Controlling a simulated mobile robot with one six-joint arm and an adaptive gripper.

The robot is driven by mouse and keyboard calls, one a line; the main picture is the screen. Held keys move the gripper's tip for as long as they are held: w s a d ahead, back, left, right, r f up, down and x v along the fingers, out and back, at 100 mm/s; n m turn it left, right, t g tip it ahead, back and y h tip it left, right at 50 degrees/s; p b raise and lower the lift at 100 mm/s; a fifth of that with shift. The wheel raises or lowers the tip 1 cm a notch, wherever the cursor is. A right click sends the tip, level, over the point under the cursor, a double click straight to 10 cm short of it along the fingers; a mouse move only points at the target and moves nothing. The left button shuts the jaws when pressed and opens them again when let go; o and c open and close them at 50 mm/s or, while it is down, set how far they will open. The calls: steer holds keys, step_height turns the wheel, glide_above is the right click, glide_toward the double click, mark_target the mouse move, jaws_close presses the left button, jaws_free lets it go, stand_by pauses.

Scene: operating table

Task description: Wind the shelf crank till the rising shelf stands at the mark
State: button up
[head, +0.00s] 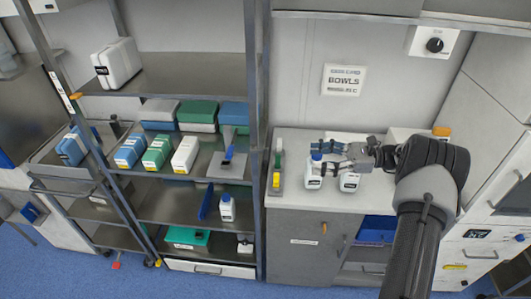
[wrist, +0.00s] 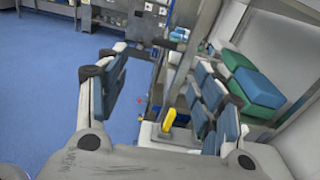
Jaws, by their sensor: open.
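The steel shelf rack (head: 254,130) stands left of centre, with several shelves of boxes. A blue-handled part (head: 229,152) sits on a middle-shelf plate, and a blue bar (head: 206,201) leans below it. I cannot tell which part is the crank. A pale strip with a small orange tab (head: 75,96) is on the left upright; I cannot tell whether it is the mark. My gripper (head: 320,157) is open over the counter, pointing left, with its fingers apart and empty in the wrist view (wrist: 163,88). It touches no part of the rack that I can see.
White bottles (head: 314,177) stand on the counter (head: 375,200) below my gripper. A green and yellow upright piece (head: 277,168) stands at the counter's left edge. A BOWLS sign (head: 343,80) hangs behind. Blue floor (wrist: 50,80) is clear at left in the wrist view.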

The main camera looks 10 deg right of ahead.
mark_target(265, 154)
steer(key=shift+m+t, duration=0.4)
steer(key=x, duration=1)
steer(key=b+x, duration=0.1)
steer(key=x, duration=0.5)
steer(key=shift+w+f, duration=0.15)
steer(key=shift+f, duration=0.25)
steer(key=shift+c, duration=0.5)
steer(key=c, duration=0.8)
